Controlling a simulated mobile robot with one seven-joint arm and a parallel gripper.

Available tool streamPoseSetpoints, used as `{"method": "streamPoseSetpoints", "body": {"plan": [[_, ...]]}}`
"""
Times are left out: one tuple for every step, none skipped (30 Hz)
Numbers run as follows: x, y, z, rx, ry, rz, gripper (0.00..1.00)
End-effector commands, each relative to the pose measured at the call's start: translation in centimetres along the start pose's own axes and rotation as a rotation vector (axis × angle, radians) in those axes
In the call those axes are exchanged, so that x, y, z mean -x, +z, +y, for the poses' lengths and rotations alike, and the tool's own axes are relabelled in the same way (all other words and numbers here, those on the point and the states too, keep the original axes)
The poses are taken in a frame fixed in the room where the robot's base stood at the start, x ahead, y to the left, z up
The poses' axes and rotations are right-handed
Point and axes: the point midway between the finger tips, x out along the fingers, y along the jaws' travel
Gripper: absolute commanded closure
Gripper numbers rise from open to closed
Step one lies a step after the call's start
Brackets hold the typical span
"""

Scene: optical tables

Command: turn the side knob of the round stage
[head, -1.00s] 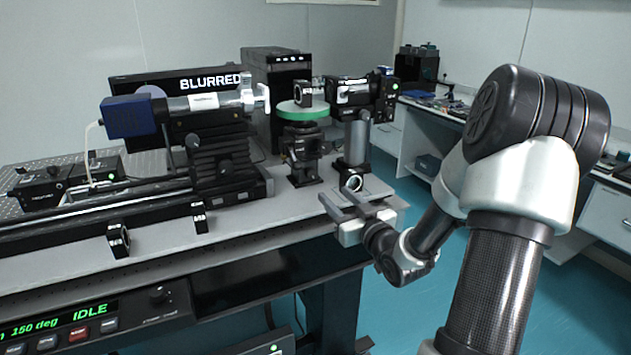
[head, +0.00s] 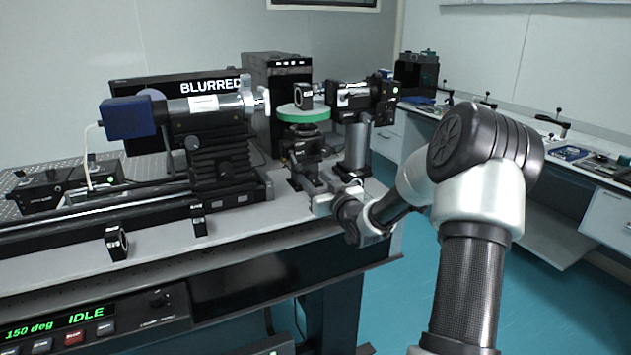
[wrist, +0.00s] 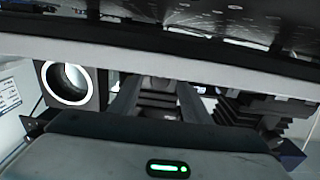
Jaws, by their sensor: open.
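The round stage (head: 303,112) has a pale disc with a green rim and sits on a dark support (head: 302,150) near the table's right end. A small black square mount stands on its disc. My gripper (head: 316,181) is open and low in front of this support, its fingers pointing towards it. In the wrist view both fingers (wrist: 157,98) are spread, with a dark stepped part showing between them. I cannot make out the side knob clearly in either view, nor tell whether a finger touches anything.
A blue-ended tube (head: 190,110) on a black carriage is at left. Two small black mounts are near the front edge. A screen (head: 210,84) behind reads BLURRED.

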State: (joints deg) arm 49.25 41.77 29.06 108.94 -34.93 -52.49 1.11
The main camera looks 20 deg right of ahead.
Motion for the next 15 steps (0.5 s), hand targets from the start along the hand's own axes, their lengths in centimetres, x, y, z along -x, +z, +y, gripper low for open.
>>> {"method": "streamPoseSetpoints", "body": {"plan": [[0.01,0.00,-0.01,0.000,0.000,0.000,0.57],[0.02,0.01,-0.01,0.000,0.000,0.000,0.60],[0.02,0.00,-0.01,0.000,0.000,0.000,0.67],[0.02,0.01,-0.01,0.000,0.000,0.000,0.72],[0.02,0.00,-0.01,0.000,0.000,0.000,0.77],[0.03,0.00,-0.01,0.000,0.000,0.000,0.84],[0.03,0.00,-0.01,0.000,0.000,0.000,0.89],[0.03,0.01,-0.01,0.000,0.000,0.000,0.94],[0.03,0.00,-0.01,0.000,0.000,0.000,0.98],[0.03,0.01,-0.01,0.000,0.000,0.000,0.98],[0.03,0.06,-0.02,0.003,-0.001,0.000,0.98],[0.03,0.17,-0.05,0.011,-0.001,0.000,0.98],[0.02,0.27,-0.07,0.021,-0.001,0.000,0.98],[0.01,0.34,-0.09,0.035,-0.002,0.001,0.98],[0.01,0.40,-0.11,0.057,-0.002,0.001,0.98]]}}
